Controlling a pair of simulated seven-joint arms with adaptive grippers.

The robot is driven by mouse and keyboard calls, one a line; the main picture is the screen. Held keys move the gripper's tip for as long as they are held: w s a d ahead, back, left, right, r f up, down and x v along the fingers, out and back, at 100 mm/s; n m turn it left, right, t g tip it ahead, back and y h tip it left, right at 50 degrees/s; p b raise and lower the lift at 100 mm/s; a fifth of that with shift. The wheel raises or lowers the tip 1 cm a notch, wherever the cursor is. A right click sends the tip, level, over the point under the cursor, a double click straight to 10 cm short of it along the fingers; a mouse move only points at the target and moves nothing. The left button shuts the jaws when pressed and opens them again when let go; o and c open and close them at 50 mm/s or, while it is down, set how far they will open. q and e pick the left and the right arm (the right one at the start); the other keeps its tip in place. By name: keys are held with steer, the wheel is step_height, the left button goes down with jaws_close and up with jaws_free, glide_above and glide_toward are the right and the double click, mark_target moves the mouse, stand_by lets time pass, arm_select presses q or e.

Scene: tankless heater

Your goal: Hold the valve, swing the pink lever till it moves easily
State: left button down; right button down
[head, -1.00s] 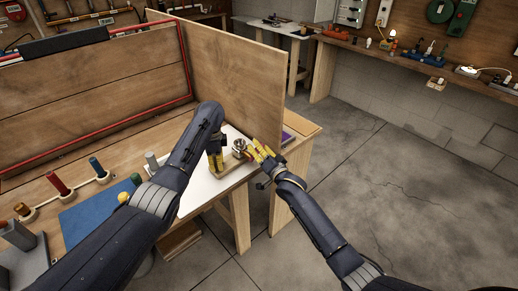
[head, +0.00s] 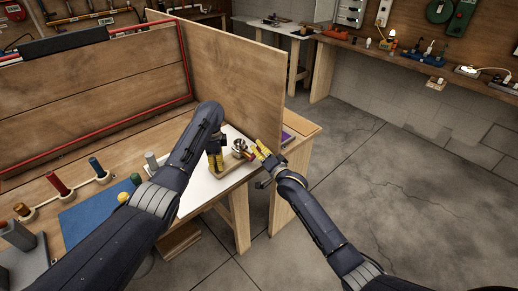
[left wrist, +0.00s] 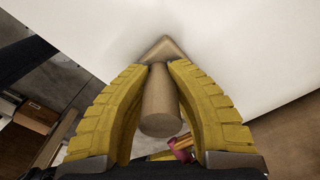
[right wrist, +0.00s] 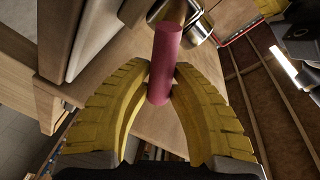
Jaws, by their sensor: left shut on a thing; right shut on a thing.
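The valve shows as a small metal body (head: 239,146) on a tan base on the white board in the head view. My left gripper (left wrist: 160,75) is shut on a brownish-grey upright post (left wrist: 161,105) of the valve's base, one yellow finger on each side. My right gripper (right wrist: 162,80) is shut on the pink lever (right wrist: 166,55), a round bar that runs to a shiny metal part (right wrist: 182,15) in the right wrist view. Part of the pink lever also shows beyond the post in the left wrist view (left wrist: 182,148). The valve's inside is hidden.
The white board (head: 192,203) lies on the wooden bench, beside an upright wood panel (head: 225,75). A blue mat (head: 85,222) and several coloured cylinders stand at the left. Open concrete floor (head: 400,180) lies to the right of the bench.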

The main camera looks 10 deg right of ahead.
steer(key=m, duration=0.1)
steer(key=f+m+g, duration=0.1)
steer(key=m, duration=0.1)
steer(key=shift+w+d+f, duration=0.15)
steer(key=shift+d+f, duration=0.05)
steer(key=shift+d, duration=0.1)
steer(key=shift+f+m+g, duration=0.4)
steer(key=shift+f+m, duration=0.4)
steer(key=shift+m, duration=0.6)
steer(key=shift+f+y, duration=0.1)
steer(key=shift+y, duration=0.2)
steer(key=c, duration=1.1)
jaws_free()
steer(key=shift+c, duration=0.2)
steer(key=v, duration=1.2)
steer(key=shift+r, duration=0.2)
steer(key=shift+w, duration=0.1)
